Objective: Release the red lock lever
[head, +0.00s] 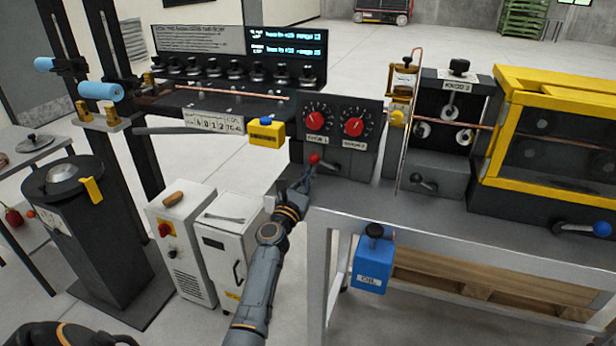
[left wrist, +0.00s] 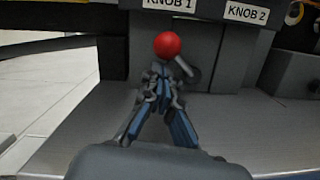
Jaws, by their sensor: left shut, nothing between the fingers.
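The red lock lever shows as a red ball knob (head: 314,159) at the front of the dark two-dial box, in front of its lower left part. In the left wrist view the red ball (left wrist: 167,45) stands just beyond my fingertips, below the KNOB 1 label. A grey rod slants beside it, partly hidden. My left gripper (head: 307,180) reaches up to the lever from the front. In the left wrist view its fingertips (left wrist: 163,76) are together, just below the ball; whether they touch it I cannot tell. My right gripper is not in view.
The dial box (head: 343,118) has two red dials and stands on the metal bench (head: 400,205). A yellow-framed enclosure (head: 560,105) stands at the right. A blue oil can (head: 372,263) hangs on the bench front. White cabinets (head: 222,245) stand left of my arm.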

